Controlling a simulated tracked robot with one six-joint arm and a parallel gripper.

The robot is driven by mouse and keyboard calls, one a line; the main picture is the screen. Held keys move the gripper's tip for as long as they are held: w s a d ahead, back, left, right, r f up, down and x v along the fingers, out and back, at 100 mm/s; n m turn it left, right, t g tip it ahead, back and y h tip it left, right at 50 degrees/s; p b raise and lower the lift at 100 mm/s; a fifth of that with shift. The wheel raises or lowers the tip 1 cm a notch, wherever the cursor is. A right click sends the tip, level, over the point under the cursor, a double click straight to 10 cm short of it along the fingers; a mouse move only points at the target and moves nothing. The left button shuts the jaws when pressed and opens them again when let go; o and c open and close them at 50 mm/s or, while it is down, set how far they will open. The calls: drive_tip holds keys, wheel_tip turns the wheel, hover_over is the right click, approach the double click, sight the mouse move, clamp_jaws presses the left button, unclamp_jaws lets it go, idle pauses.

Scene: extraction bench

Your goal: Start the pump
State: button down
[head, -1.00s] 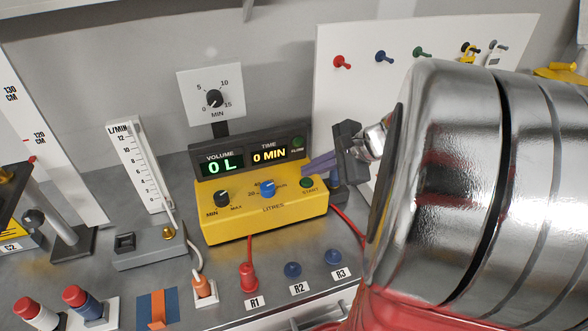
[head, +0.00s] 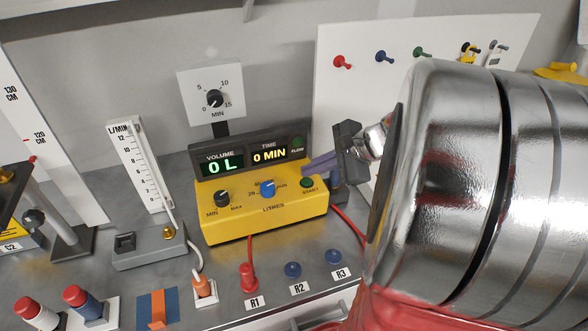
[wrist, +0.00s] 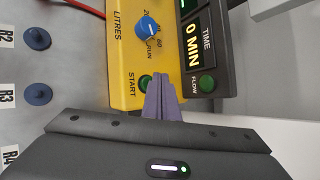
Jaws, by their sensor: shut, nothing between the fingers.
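The yellow pump box (head: 232,228) stands on the grey bench, with a dark display panel (head: 196,155) behind it. The displays read 0 L and 0 MIN. On the box are a black MIN/MAX knob (head: 222,198), a blue LITRES knob (head: 267,188) and a green START button (head: 307,182). My gripper (head: 308,167) is shut and empty, its purple fingers close to the START button at the right of the box. In the wrist view the fingertips (wrist: 158,80) are beside the START button (wrist: 145,82); I cannot tell whether they touch it.
A green FLOW light (head: 298,144) is on the panel. A red hose plugs into R1 (head: 248,278); blue ports R2 (head: 292,269) and R3 (head: 333,256) are in front. A flowmeter (head: 140,165) stands left. A white pegboard (head: 335,110) is behind my arm.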

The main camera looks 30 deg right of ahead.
sight(311, 182)
drive_tip(key=shift+f, duration=0.2)
drive_tip(key=shift+f, duration=0.2)
drive_tip(key=shift+f, duration=0.4)
idle(0.9)
drive_tip(key=shift+r, duration=0.85)
drive_tip(key=shift+r, duration=2.55)
drive_tip(key=shift+a, duration=0.1)
